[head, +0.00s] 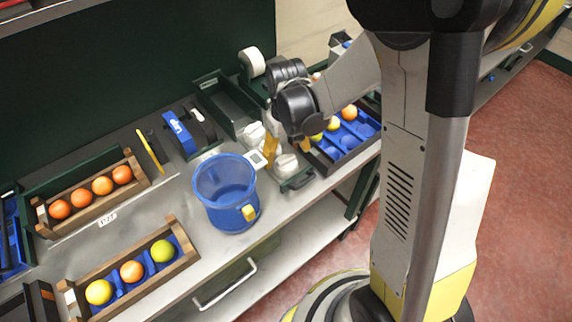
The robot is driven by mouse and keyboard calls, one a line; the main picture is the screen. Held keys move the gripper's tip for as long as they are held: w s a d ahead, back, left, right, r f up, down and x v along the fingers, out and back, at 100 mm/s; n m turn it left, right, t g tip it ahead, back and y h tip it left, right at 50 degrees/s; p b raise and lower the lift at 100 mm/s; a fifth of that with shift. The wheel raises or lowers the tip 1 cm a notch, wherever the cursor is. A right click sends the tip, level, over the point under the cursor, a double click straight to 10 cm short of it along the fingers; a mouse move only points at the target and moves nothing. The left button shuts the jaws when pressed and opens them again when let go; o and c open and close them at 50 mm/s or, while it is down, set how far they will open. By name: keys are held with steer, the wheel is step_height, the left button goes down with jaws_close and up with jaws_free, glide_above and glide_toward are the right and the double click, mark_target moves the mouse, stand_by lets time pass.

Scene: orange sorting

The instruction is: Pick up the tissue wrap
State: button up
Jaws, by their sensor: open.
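White, crumpled-looking bundles, which look like tissue wrap, sit in a dark tray (299,182) right of the blue bucket. One tissue wrap (287,165) lies at the tray's near end, and another white bundle (253,133) lies farther back to the left. My gripper (287,151) points down over this tray. Its yellow-orange fingertips are apart, just above and behind the nearer bundle. I cannot tell whether they touch it. My wrist hides part of the tray.
A blue bucket (225,190) stands close left of the tray. A wooden-sided crate with fruit (131,272) is at the front left, another (92,197) behind it. A blue-lined fruit tray (357,138) is right of my gripper. A white roll (251,62) stands behind.

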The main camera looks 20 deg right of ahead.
mark_target(286, 158)
step_height(286, 158, down, 3)
steer(key=shift+f+b, duration=0.1)
steer(key=shift+b, duration=0.25)
steer(key=c, duration=0.9)
